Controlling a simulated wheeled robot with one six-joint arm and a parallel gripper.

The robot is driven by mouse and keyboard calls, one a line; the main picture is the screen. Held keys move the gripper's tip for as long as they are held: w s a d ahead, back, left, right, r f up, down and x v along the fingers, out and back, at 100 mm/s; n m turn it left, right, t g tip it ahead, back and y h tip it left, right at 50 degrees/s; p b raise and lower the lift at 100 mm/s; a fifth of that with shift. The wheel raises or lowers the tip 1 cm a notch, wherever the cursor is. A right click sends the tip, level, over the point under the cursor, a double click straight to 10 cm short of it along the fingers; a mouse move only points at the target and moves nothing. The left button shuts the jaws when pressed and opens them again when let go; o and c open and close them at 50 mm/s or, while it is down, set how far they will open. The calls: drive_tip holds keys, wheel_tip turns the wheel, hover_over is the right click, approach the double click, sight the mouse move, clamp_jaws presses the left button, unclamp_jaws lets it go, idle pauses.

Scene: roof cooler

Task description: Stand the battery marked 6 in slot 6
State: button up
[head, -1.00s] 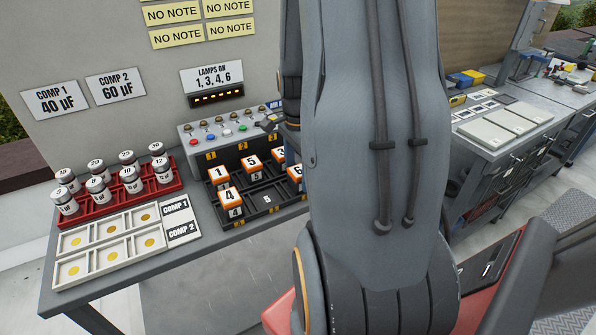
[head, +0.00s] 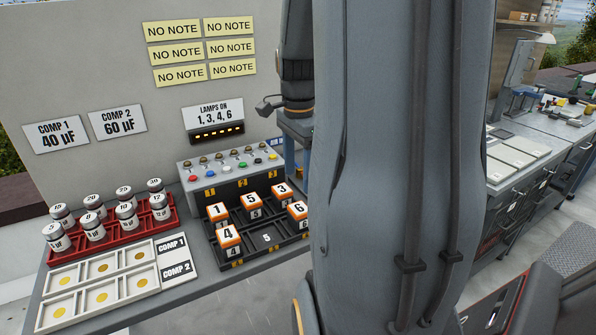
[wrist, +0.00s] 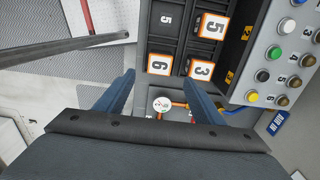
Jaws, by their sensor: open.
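The battery marked 6 (head: 298,210), a white block with an orange-edged top, stands upright in the front right slot of the black tray (head: 283,245). The slot's own number is hidden beneath it. The slot to its left is empty and shows a 5 (head: 267,238). In the wrist view, battery 6 (wrist: 160,64) shows between and beyond the fingertips of my gripper (wrist: 160,76). My gripper is open, with nothing held, and appears above the tray. In the head view my arm hides part of the right side.
Batteries 1 (head: 218,212), 5 (head: 252,201), 3 (head: 281,190) and 4 (head: 229,236) stand in the same tray. A grey lamp panel (head: 245,168) rises behind. A red rack (head: 160,226) of cans and a white tray (head: 131,252) lie left.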

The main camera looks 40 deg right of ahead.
drive_tip(key=s+a+f+n, duration=0.1)
drive_tip(key=a+f+n, duration=0.3)
drive_tip(key=a+n, duration=0.6)
drive_tip(key=s+a+f+n+t, duration=0.1)
drive_tip(key=a+f+n, duration=0.3)
drive_tip(key=a+n, duration=0.7)
drive_tip(key=a, duration=0.3)
drive_tip(key=shift+s+a, duration=0.15)
drive_tip(key=shift+s, duration=0.15)
